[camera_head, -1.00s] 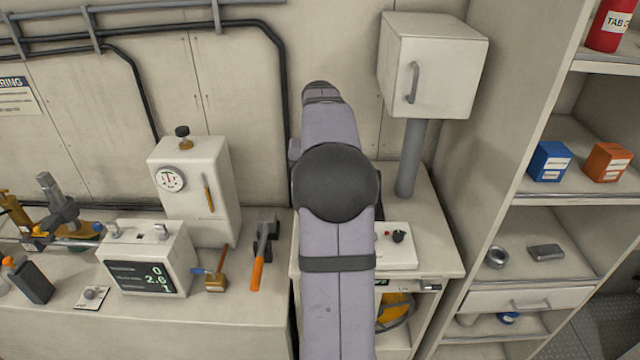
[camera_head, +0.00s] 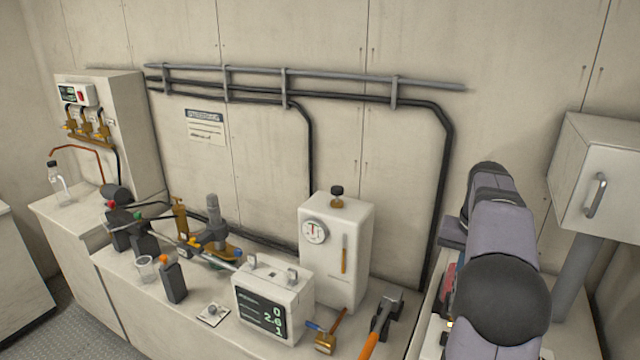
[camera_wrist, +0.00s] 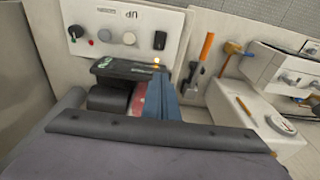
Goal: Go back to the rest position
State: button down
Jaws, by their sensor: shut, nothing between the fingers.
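My gripper (camera_wrist: 161,99) shows in the wrist view beyond a dark bar and purple-grey link of my own arm. Its narrow blue fingers appear close together, with nothing held between them. The fingertips are partly hard to make out. In the camera_head view my arm rises at the right side, over the bench with the control panel, and hides most of the gripper. The white control panel (camera_wrist: 118,37) with knobs stands near the gripper in the wrist view.
A wall cabinet (camera_head: 600,165) is close on the right. Pipes (camera_head: 330,81) run along the back wall. Open air lies above the left bench.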

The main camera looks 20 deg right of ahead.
jog(key=s+a+f+n, duration=0.1)
jog(key=a+f+n, duration=0.15)
jog(key=a, duration=0.75)
jog(key=s+a+f+n, duration=0.15)
jog(key=a+f, duration=0.25)
jog(key=a, duration=0.5)
jog(key=s+a+f+n, duration=0.2)
jog(key=s+a+f, duration=0.2)
jog(key=s+a, duration=0.2)
jog(key=s+a+f+n+g+y, duration=0.1)
jog(key=s+a+f+n, duration=0.1)
jog(key=s+a+f, duration=0.2)
jog(key=s+a, duration=0.3)
jog(key=shift+a+f+n, duration=0.35)
jog(key=shift+a+n, duration=0.05)
jog(key=shift+s+f, duration=0.1)
notch_tip(320, 180, down, 28)
jog(key=b, duration=2.8)
